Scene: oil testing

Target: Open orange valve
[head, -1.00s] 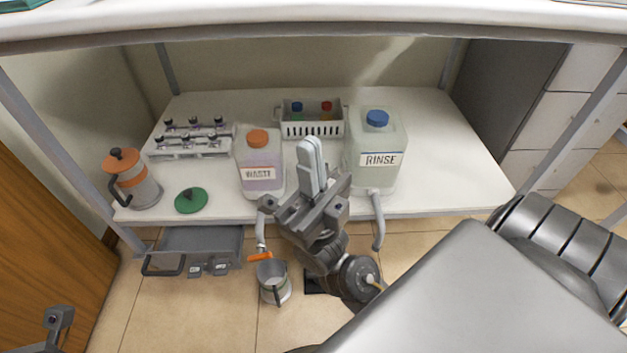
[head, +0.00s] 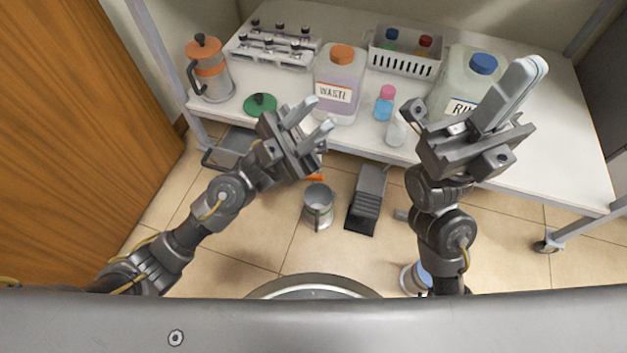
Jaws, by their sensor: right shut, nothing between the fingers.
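The orange valve (head: 315,177) shows as a small orange piece below the shelf edge, above a metal cup (head: 318,203) on the floor. My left gripper and its wrist hide most of the area around it. The waste jug (head: 338,75), with an orange cap, stands on the shelf behind. My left gripper (head: 320,113) is open and empty, its fingers apart in front of the waste jug, above and apart from the valve. My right gripper (head: 533,68) is shut and empty, pointing up in front of the rinse jug (head: 460,75) and hiding part of its label.
On the shelf stand an orange-lidded pot (head: 210,78), a green lid (head: 260,104), a rack (head: 272,46), a white basket (head: 404,62), a pink-capped bottle (head: 384,102) and a clear bottle (head: 397,131). A dark pedal (head: 366,203) is on the floor beside the cup.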

